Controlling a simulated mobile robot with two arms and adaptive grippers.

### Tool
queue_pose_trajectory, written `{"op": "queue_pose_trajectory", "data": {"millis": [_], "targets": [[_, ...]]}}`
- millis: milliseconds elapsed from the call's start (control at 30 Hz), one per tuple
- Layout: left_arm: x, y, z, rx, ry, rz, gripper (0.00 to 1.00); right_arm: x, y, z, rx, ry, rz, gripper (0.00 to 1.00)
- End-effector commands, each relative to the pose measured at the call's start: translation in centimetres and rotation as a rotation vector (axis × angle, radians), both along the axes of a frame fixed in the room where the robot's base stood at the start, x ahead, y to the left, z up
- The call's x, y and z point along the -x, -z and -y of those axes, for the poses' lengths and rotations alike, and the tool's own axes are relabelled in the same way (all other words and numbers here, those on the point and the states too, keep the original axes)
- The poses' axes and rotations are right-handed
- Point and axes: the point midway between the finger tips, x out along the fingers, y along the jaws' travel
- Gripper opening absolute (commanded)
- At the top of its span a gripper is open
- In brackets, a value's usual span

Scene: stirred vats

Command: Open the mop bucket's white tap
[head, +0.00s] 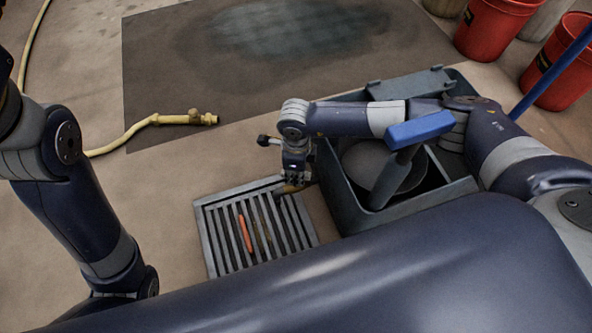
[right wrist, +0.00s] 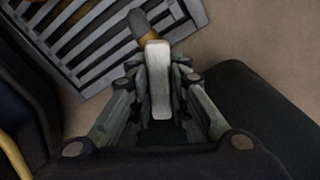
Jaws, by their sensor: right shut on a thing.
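The grey mop bucket (head: 345,204) stands right of centre in the head view, with a blue-topped lever (head: 420,129) over it. Its tap has a brass-coloured spout (head: 289,189) that sticks out left over the floor grate. My right gripper (head: 297,178) is at the tap, pointing down. In the right wrist view the white tap handle (right wrist: 158,82) stands between the fingers, which are shut on it. The handle lies roughly in line with the spout (right wrist: 143,28). The fingers hide the handle in the head view. My left arm shows at the left, but its gripper does not.
A metal floor grate (head: 207,245) with an orange stick-like thing (head: 244,234) lies left of the bucket. A yellow hose (head: 135,128) ends in a brass fitting on the dark mat (head: 165,75). Red buckets (head: 488,30) stand at the back right. A blue pole (head: 552,70) leans at the right.

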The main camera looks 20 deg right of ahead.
Motion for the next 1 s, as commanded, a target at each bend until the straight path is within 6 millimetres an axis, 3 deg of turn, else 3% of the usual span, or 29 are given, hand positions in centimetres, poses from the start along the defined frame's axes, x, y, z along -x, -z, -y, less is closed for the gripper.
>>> {"op": "queue_pose_trajectory", "data": {"millis": [500, 1000], "targets": [[-1.1, 0.5, 0.0, -0.003, 0.000, -0.037, 0.40, 0.0, -0.1, 0.0, 0.001, -0.400, 0.000, 0.00], [-1.4, 0.7, 0.0, 0.001, 0.001, -0.054, 0.40, 0.0, 0.0, 0.0, 0.000, -0.516, -0.001, 0.00]]}}
